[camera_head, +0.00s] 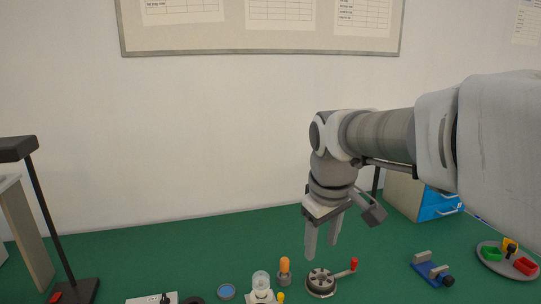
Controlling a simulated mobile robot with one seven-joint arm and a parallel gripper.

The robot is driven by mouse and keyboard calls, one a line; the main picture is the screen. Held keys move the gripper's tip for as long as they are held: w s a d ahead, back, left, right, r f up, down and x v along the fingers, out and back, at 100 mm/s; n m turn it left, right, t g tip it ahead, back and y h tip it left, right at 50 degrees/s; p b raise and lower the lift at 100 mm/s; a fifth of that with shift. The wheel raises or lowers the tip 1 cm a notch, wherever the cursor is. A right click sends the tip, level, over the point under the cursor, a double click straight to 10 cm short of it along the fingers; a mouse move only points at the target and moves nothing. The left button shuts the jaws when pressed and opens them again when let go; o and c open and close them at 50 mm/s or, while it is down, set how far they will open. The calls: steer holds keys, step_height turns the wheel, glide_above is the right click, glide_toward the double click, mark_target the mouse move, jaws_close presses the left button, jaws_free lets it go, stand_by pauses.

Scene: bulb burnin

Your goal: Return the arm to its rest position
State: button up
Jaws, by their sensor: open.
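My arm reaches in from the right side of the head view. My gripper (322,240) points down above the green table, its two fingers apart with nothing between them. It hangs above and behind a round metal fixture (320,282) that has a side lever with a red knob. The fingertips look clear of the fixture, though the exact height is hard to tell.
On the green table (190,262) stand an orange-topped bulb-like piece (284,270), a clear glass piece (261,284), a blue disc (226,292), a blue clamp (432,270), a tray (490,262) of coloured parts, a blue-drawer cabinet (437,205) and a black lamp (52,215).

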steer(key=s+d+m+t, duration=0.1)
steer(key=s+d+m, duration=0.1)
steer(key=s, duration=0.6)
steer(key=s+d+f+m+t, duration=0.1)
steer(key=s+m, duration=0.3)
steer(key=s, duration=0.4)
steer(key=shift+d+m+t+p, duration=0.3)
steer(key=shift+d+t+p, duration=0.15)
steer(key=shift+d, duration=0.3)
